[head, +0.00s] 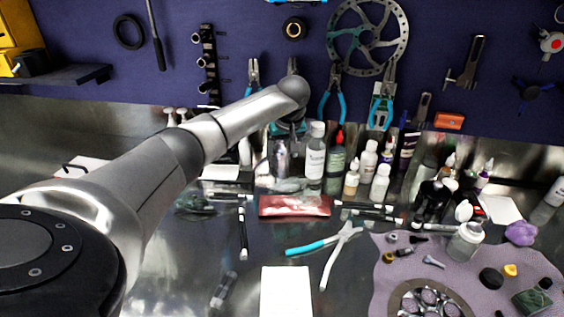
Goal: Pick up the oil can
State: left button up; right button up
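A small silver can (281,160), which looks like the oil can, stands at the back of the metal bench, left of a row of bottles. My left arm reaches in from the left, and its wrist hangs over the back of the bench. My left gripper (291,129) is a dark shape just below the wrist, close above the silver can in the picture. Its fingers are mostly hidden, and I cannot tell whether they touch the can. My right gripper is not in view.
Several bottles, including a clear one (314,158), crowd the space right of the can. A red packet (294,206), pliers (327,245) and a white sheet (286,291) lie in front. A purple mat (412,262) with parts is at right. Tools hang on the blue pegboard (240,45).

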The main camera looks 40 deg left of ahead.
pick_arm(q)
grip_shut()
dwell(0.3)
jog(key=shift+r, duration=0.1)
dwell(0.4)
